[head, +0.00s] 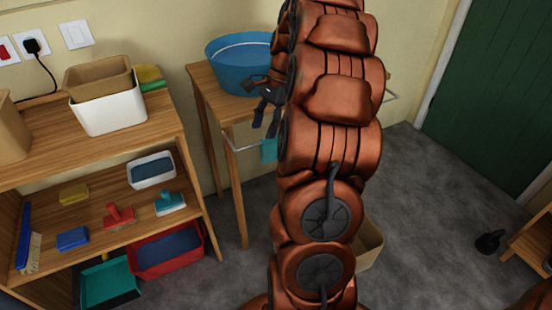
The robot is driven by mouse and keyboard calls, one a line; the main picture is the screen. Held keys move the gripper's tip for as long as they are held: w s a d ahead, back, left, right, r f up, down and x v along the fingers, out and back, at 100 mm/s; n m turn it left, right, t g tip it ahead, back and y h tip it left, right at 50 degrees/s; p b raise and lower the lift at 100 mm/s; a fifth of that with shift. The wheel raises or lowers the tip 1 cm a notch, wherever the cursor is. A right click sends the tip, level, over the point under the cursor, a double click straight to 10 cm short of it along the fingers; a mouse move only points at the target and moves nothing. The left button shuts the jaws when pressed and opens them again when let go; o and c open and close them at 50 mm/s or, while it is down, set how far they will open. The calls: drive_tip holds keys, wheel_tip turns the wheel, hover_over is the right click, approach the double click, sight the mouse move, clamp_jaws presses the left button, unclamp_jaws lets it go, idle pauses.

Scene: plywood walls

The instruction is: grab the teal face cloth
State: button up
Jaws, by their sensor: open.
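The teal face cloth (268,150) hangs from the white rail at the front of a small wooden table. Only a small piece of it shows; my copper-coloured arm hides what lies to its right. My gripper (265,127) is open, with its dark fingers pointing down. In the picture it is just above the cloth, in front of the table's edge. I see nothing between the fingers. Whether the fingers touch the cloth or rail cannot be told from this view.
A blue tub (234,54) stands on the small table (210,92), close behind my gripper. A wooden shelf unit (150,128) with brushes, sponges and trays stands at the left. A cardboard box (368,246) is on the floor, partly behind my arm. Grey floor is open toward the green door (495,85).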

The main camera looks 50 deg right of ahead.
sight(273, 149)
drive_tip(key=d+f+m, duration=0.1)
drive_tip(key=d, duration=0.1)
drive_tip(key=d+f+b, duration=0.1)
drive_tip(key=d+f, duration=0.1)
drive_tip(key=d+f+m, duration=0.1)
drive_tip(key=d, duration=0.1)
drive_tip(key=shift+s+d+f+m+t+b, duration=0.15)
drive_tip(key=shift+s+d+m+t+b, duration=0.1)
drive_tip(key=shift+s+m+t+b, duration=0.1)
drive_tip(key=shift+b+x, duration=0.65)
drive_tip(key=shift+x, duration=3.15)
drive_tip(key=shift+w+a, duration=0.1)
drive_tip(key=shift+c, duration=0.3)
clamp_jaws()
